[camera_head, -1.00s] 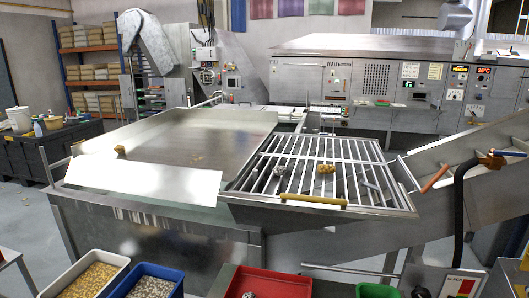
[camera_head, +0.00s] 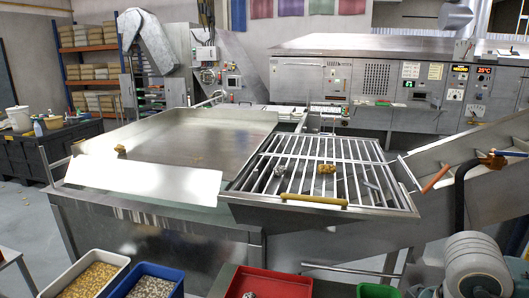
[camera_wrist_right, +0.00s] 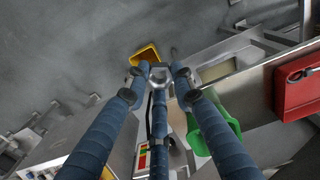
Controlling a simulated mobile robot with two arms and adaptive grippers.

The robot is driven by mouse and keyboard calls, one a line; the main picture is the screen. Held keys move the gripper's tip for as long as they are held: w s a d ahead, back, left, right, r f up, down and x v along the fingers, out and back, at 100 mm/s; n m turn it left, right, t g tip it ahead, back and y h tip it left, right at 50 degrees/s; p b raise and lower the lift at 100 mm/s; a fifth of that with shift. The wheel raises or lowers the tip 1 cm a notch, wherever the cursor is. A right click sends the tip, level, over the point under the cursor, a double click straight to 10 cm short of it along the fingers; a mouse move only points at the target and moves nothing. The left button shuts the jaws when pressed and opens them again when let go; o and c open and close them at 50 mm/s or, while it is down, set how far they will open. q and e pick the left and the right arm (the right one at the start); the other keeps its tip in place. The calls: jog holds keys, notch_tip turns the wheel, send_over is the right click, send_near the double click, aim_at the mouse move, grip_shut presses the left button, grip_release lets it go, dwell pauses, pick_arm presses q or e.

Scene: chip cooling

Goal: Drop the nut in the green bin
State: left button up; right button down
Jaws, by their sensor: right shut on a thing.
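My right gripper (camera_wrist_right: 161,70) shows in the right wrist view, with its blue fingers closed around a small grey metal nut (camera_wrist_right: 161,78). The nut is held at the fingertips. The green bin (camera_wrist_right: 211,128) is below and to the right of the fingertips in that view, partly hidden behind a finger. In the head view only the rim of the green bin (camera_head: 376,290) shows at the bottom edge. The right gripper itself is outside the head view. My left gripper is in neither view.
A red tray (camera_head: 267,275) with a metal piece stands left of the green bin in the head view; red also shows in the wrist view (camera_wrist_right: 293,112). A yellow bin (camera_wrist_right: 147,53) is beyond the fingertips. A slatted metal grate (camera_head: 320,152) lies behind.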

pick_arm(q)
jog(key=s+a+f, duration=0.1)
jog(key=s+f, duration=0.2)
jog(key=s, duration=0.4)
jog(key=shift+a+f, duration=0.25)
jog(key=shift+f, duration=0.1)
pick_arm(e)
jog(key=w+a+n, duration=0.1)
jog(key=a+n, duration=0.1)
jog(key=a, duration=0.5)
jog(key=shift+a, duration=0.15)
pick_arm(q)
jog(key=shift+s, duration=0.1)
pick_arm(e)
jog(key=shift+r, duration=0.15)
